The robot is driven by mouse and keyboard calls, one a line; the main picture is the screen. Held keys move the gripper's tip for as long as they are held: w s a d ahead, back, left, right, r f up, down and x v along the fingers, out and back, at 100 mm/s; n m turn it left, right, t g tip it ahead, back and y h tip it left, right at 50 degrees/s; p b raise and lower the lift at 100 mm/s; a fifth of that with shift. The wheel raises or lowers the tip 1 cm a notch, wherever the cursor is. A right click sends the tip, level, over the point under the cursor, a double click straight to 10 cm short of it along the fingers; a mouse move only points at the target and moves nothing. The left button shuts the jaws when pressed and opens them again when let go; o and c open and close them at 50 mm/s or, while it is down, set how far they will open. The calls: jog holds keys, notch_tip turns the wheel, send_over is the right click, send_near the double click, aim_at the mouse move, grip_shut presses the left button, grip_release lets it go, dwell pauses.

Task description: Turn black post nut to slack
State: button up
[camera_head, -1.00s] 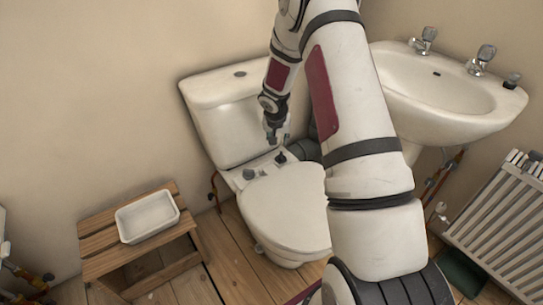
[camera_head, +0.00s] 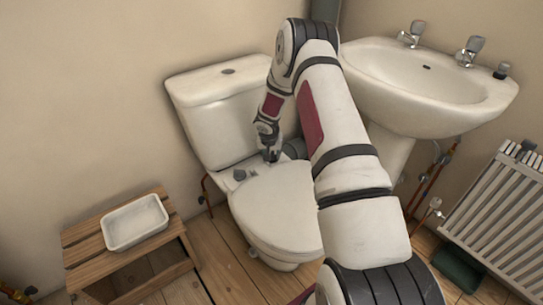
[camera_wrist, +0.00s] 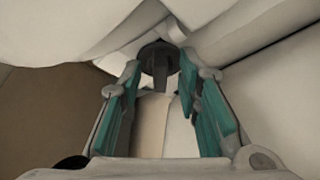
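The black post nut (camera_wrist: 158,60) shows in the wrist view as a dark round piece with a narrow bar hanging down its middle, close to white surfaces. My gripper (camera_wrist: 159,72) has its teal-padded fingers apart, with the nut between or just beyond the tips. I cannot tell whether either finger touches it. In the head view my gripper (camera_head: 270,155) points down at the rear of the toilet seat (camera_head: 275,212), by the hinge area, and hides the nut there. Another small dark fitting (camera_head: 240,174) sits to the left on the same rear ledge.
The cistern (camera_head: 218,115) stands close behind my gripper. A sink (camera_head: 430,85) is at the right, above a white radiator (camera_head: 500,205). A wooden stool (camera_head: 85,250) with a white tray (camera_head: 135,222) stands at the left. Floor shows between stool and toilet.

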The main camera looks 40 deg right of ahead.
jog(key=shift+c, duration=0.2)
grip_shut()
jog(key=shift+s+n, duration=0.15)
jog(key=shift+n, duration=0.15)
jog(key=n+p, duration=0.1)
jog(key=n+y+p, duration=0.1)
jog(key=n+p, duration=0.1)
jog(key=shift+s+d+n+t+y, duration=0.2)
jog(key=shift+d+n+t+y, duration=0.1)
jog(key=shift+n, duration=0.1)
jog(key=n+y+p, duration=0.1)
jog(key=n, duration=0.2)
jog(key=shift+d+f+p, duration=0.1)
jog(key=shift+p, duration=0.2)
jog(key=n+y+b, duration=0.1)
jog(key=n, duration=0.1)
jog(key=n+y+b, duration=0.1)
jog(key=n, duration=0.2)
jog(key=shift+w+d+f, duration=0.1)
jog(key=shift+d+f, duration=0.05)
jog(key=shift+d, duration=0.05)
jog(key=n+b, duration=0.1)
jog(key=n+y+b, duration=0.1)
jog(key=n, duration=0.1)
jog(key=n+g+b, duration=0.1)
jog(key=n+b, duration=0.1)
jog(key=shift+w+d+y, duration=0.15)
jog(key=shift+d+y, duration=0.1)
jog(key=shift+y, duration=0.05)
jog(key=shift+n, duration=0.4)
